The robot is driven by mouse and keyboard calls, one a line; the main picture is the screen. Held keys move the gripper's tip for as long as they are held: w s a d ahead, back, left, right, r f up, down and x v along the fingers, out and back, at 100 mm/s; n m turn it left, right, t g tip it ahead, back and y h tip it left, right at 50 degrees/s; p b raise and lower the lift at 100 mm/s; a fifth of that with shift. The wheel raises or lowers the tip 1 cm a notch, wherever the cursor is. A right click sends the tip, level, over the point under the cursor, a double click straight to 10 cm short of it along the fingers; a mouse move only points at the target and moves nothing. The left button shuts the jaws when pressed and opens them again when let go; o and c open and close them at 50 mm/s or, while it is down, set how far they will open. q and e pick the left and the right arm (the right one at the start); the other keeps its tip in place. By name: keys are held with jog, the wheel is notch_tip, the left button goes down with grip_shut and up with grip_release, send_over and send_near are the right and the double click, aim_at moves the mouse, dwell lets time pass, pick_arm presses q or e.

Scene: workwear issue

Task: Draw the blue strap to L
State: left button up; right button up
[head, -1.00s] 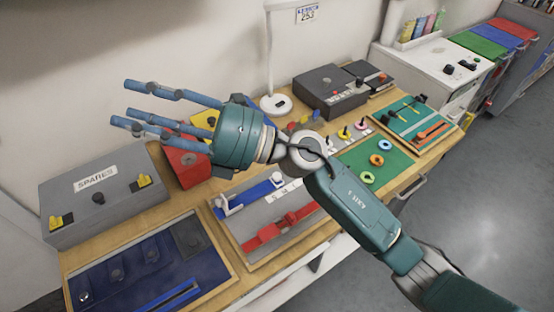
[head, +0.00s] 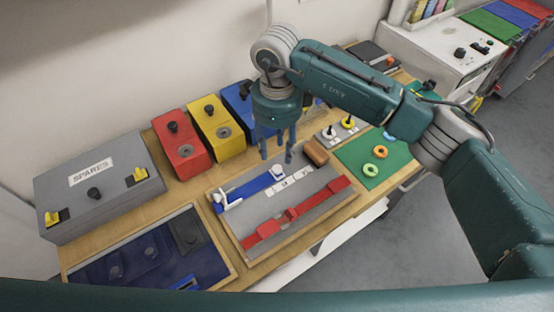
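The blue strap (head: 248,188) lies on a grey board (head: 262,212) in a wooden frame. A white buckle-like piece (head: 226,202) is at its left end and a white knob (head: 277,172) at its right end. Small white letter labels (head: 294,177) run beside the strap's right part; I cannot read surely which one is L. My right gripper (head: 277,158) points down just above and behind the white knob. Its fingers are spread with a gap between them and hold nothing; I cannot tell whether they touch the knob. My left gripper is out of view.
A red strap (head: 295,213) lies in front of the blue one. A brown block (head: 316,152) is close to the gripper's right. Red (head: 182,148), yellow (head: 216,133) and blue (head: 236,104) boxes stand behind. A grey SPARES box (head: 100,187) is at the left.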

aim_at(277, 167)
notch_tip(277, 167, down, 6)
jog(key=shift+r+p, duration=0.1)
jog(key=shift+p, duration=0.75)
jog(key=shift+f, duration=0.7)
grip_shut()
